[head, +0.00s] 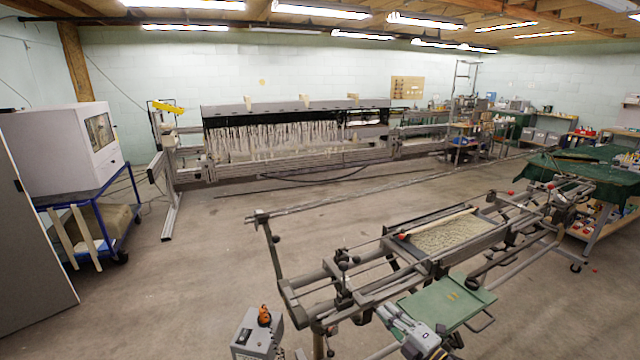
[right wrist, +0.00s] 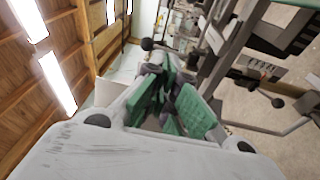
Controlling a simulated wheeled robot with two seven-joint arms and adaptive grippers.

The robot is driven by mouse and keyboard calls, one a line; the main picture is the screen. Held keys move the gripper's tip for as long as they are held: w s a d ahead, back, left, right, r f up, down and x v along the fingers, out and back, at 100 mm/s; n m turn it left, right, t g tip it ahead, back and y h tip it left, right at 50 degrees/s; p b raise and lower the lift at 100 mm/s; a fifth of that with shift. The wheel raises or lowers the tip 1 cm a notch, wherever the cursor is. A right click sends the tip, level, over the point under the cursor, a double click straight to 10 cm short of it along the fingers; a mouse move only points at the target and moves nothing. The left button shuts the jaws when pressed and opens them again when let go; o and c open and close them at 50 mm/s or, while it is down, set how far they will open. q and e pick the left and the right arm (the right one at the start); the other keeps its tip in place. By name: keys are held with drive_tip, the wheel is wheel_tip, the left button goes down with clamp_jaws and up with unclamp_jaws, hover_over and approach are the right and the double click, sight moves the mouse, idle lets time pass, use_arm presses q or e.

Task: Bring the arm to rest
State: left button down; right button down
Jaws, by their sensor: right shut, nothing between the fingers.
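My right gripper (head: 390,317) is at the bottom of the head view, beside the front of the loom frame (head: 360,285) and at the left of a green board (head: 450,300). Its fingers also show in the right wrist view (right wrist: 165,100), with green pads, drawn together and holding nothing. I cannot tell whether it touches the frame. My left gripper is not in view.
A grey box (head: 256,337) with an orange top part stands at the lower left of the loom. A long warp machine (head: 290,135) runs along the back wall. A blue cart (head: 100,235) stands at left. The floor (head: 210,260) between them is clear.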

drive_tip(key=d+f+m+h, duration=0.3)
drive_tip(key=d+f+m, duration=0.1)
drive_tip(key=f, duration=0.7)
drive_tip(key=s+d+f+m+g+h, duration=0.25)
drive_tip(key=s+f, duration=0.25)
drive_tip(key=f, duration=0.5)
drive_tip(key=s+d+f+m+g+h, duration=0.15)
drive_tip(key=s+f+m, duration=0.3)
drive_tip(key=f, duration=0.55)
drive_tip(key=s+d+f+m+g+h, duration=0.25)
drive_tip(key=s+f, duration=0.25)
drive_tip(key=f, duration=0.5)
drive_tip(key=s+a+f+m+g, duration=0.1)
drive_tip(key=s+f, duration=0.5)
drive_tip(key=s, duration=0.6)
drive_tip(key=s+a+f+m+g, duration=0.2)
drive_tip(key=s+f+m+g, duration=0.2)
drive_tip(key=s, duration=0.9)
drive_tip(key=s+a+f+m+g, duration=0.1)
drive_tip(key=s+f+m+g, duration=0.2)
drive_tip(key=s+f, duration=0.6)
drive_tip(key=s+h, duration=0.1)
drive_tip(key=s, duration=0.2)
drive_tip(key=shift+s+a+f, duration=0.25)
drive_tip(key=shift+a+f, duration=0.05)
drive_tip(key=shift+f, duration=0.05)
drive_tip(key=shift+g, duration=0.25)
